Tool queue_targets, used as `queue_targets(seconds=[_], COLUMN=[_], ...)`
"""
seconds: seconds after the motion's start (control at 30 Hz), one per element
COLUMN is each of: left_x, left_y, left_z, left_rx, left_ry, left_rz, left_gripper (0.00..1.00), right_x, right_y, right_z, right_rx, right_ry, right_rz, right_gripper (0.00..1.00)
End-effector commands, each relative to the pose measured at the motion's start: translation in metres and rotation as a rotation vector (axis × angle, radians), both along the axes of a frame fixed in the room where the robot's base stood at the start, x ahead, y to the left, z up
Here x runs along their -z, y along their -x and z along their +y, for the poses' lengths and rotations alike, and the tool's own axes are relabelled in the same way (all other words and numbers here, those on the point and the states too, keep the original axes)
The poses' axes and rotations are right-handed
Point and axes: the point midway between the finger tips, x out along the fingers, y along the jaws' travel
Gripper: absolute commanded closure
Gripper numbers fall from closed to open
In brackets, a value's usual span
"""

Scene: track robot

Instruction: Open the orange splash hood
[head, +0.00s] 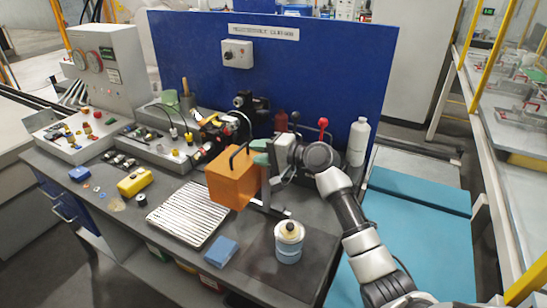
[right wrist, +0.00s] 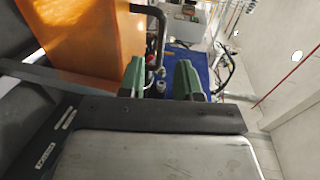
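The orange splash hood (head: 229,184) is a box-shaped cover standing at the middle of the workbench, behind the ribbed metal tray. A black bar handle (head: 236,152) is on it. In the right wrist view the hood's orange face (right wrist: 82,38) fills the upper left, and the dark handle (right wrist: 161,35) bends down toward the space between my fingertips. My right gripper (head: 262,158) is beside the hood's right side. Its green fingers (right wrist: 161,80) are apart, with the handle nearer the left finger; whether the handle lies between them or beyond is unclear. My left gripper is out of view.
A ribbed metal tray (head: 188,214) lies in front of the hood. A blue block (head: 221,252), a blue-and-white can (head: 289,242) and a yellow box (head: 135,182) are on the bench (head: 262,266). A white bottle (head: 357,143) stands behind my right arm, before a blue panel (head: 310,60).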

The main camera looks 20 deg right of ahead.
Motion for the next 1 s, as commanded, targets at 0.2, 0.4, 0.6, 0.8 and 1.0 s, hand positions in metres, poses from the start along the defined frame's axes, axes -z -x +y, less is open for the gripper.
queue_targets(seconds=[0.2, 0.4, 0.6, 0.8, 1.0], left_x=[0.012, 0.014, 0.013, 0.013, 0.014], left_y=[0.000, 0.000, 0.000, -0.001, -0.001], left_z=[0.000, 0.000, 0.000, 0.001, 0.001], left_rx=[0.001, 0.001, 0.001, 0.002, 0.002], left_ry=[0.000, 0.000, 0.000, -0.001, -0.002], left_rz=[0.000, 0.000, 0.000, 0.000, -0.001], left_gripper=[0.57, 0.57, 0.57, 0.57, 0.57], right_x=[-0.005, -0.009, -0.009, -0.009, 0.019], right_y=[0.028, 0.037, 0.037, 0.037, 0.051], right_z=[-0.023, -0.029, -0.029, -0.029, -0.017], right_rx=[0.001, 0.000, 0.000, 0.000, -0.022], right_ry=[0.002, -0.001, -0.001, -0.001, 0.093], right_rz=[-0.001, 0.001, 0.001, 0.001, 0.019], right_gripper=[0.67, 0.67, 0.67, 0.67, 0.67])
